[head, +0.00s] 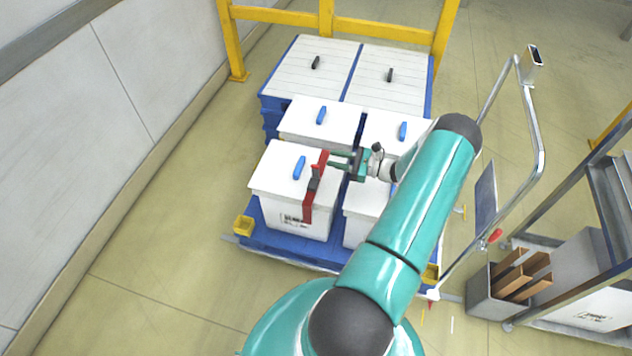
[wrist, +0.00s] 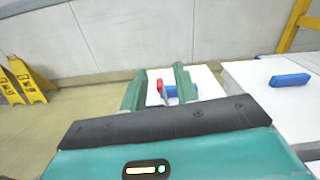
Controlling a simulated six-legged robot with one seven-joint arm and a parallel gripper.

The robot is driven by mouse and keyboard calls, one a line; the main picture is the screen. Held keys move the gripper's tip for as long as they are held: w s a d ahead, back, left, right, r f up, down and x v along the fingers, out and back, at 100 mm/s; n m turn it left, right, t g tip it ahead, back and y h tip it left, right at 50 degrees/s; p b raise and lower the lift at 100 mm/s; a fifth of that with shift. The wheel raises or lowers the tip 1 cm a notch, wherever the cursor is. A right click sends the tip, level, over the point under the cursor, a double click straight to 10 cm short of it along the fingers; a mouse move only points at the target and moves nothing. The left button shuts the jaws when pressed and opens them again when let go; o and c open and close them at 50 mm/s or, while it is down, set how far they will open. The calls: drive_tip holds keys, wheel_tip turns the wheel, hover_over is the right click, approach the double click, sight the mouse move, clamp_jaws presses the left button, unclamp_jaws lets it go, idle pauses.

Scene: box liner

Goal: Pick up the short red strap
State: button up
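The short red strap (head: 309,202) lies over the right front edge of the front-left white box (head: 275,173). It hangs down the box's front face and has a dark buckle near the lid edge. My gripper (head: 333,159) is just right of the strap's upper end, with its fingers pointing left toward it. The fingers are apart and nothing shows held between them. In the wrist view the strap's red end (wrist: 160,86) shows in the gap between the two green fingers (wrist: 157,85), and the rest of it is hidden. I cannot tell whether they touch.
Other white boxes with blue handles (head: 321,115) stand close by on a blue pallet (head: 290,245). Larger lidded bins (head: 320,65) and a yellow rail (head: 340,25) are behind. A metal cart handle (head: 535,130) and a shelf rack (head: 560,190) are right.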

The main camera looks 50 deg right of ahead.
approach(315, 173)
drive_tip(key=shift+w+a+r, duration=0.25)
drive_tip(key=shift+w+r, duration=0.2)
drive_tip(key=shift+w, duration=0.1)
drive_tip(key=shift+w+a+r, duration=0.3)
drive_tip(key=shift+w+r, duration=0.2)
drive_tip(key=shift+w, duration=0.1)
drive_tip(key=shift+w+a+r, duration=0.25)
drive_tip(key=shift+w+a, duration=0.15)
drive_tip(key=shift+w, duration=0.25)
drive_tip(key=shift+x, duration=2.95)
clamp_jaws()
